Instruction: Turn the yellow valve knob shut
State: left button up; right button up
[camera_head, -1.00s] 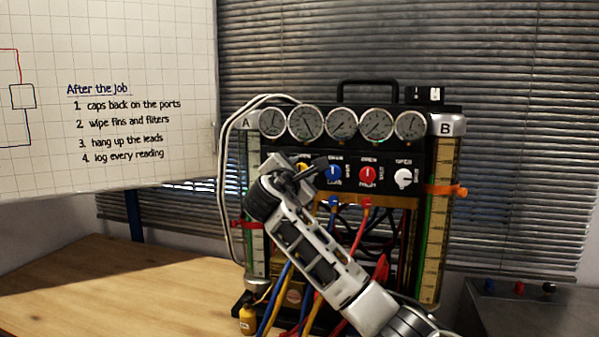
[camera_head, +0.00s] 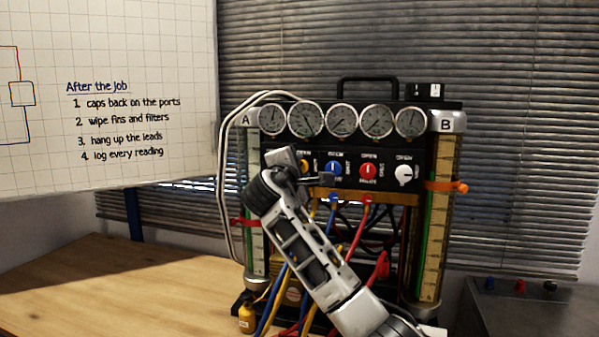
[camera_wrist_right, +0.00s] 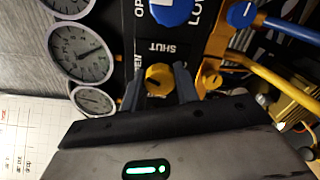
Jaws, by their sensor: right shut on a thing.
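The yellow valve knob (camera_wrist_right: 158,79) sits on the black panel between the two fingers of my right gripper (camera_wrist_right: 159,84) in the right wrist view. The fingers are shut on it from both sides. The words OPEN and SHUT are printed near it, partly covered by the fingers. In the head view my right gripper (camera_head: 313,171) is at the left end of the panel's knob row and hides most of the yellow knob (camera_head: 304,163). My left gripper is not in view.
Blue (camera_head: 334,169), red (camera_head: 367,171) and white (camera_head: 403,174) knobs sit to the right. Round gauges (camera_head: 341,120) line up above. Blue, yellow and red hoses hang below the panel, behind my right arm. The wooden bench (camera_head: 110,285) is clear at left.

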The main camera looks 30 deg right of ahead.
jog(key=m+b, duration=0.1)
jog(key=m, duration=0.2)
jog(key=shift+f, duration=0.2)
jog(key=m+b, duration=0.1)
jog(key=m, duration=0.1)
jog(key=shift+m, duration=0.4)
jog(key=m+b, duration=0.1)
jog(key=m, duration=0.2)
jog(key=shift+b, duration=0.3)
jog(key=m+b, duration=0.1)
jog(key=m, duration=0.2)
jog(key=shift+m, duration=0.3)
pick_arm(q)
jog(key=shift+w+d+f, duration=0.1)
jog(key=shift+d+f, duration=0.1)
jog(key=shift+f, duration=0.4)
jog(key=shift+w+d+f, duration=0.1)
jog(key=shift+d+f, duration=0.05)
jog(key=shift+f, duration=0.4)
pick_arm(e)
jog(key=shift+m, duration=0.3)
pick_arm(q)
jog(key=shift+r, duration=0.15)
pick_arm(e)
jog(key=shift+r, duration=0.1)
jog(key=o, duration=1)
jog(key=shift+c, duration=0.2)
